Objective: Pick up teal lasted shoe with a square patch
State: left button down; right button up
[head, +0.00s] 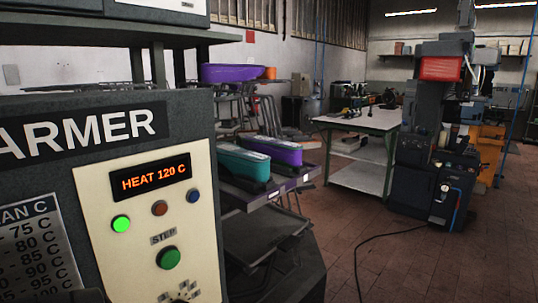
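A teal lasted shoe (241,164) lies on a shelf (291,186) of a rack, just right of the warmer panel. A pale mark shows on its top, but it is too small to tell whether it is a square patch. A purple lasted shoe (277,151) lies close beside it on the right, on the same shelf. Part of the teal shoe's left end is close to the panel's edge. Neither of my grippers can be made out in the head view.
A warmer (205,245) with a lit "HEAT 120 C" display fills the left foreground. A purple item (222,73) and an orange one (270,73) sit higher on the rack. A worktable (362,121) and a dark machine (425,150) stand behind. A cable crosses the open floor (400,262).

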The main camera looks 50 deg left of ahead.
aim_at(254, 166)
jog(key=i, duration=2.15)
jog(key=u, duration=3.2)
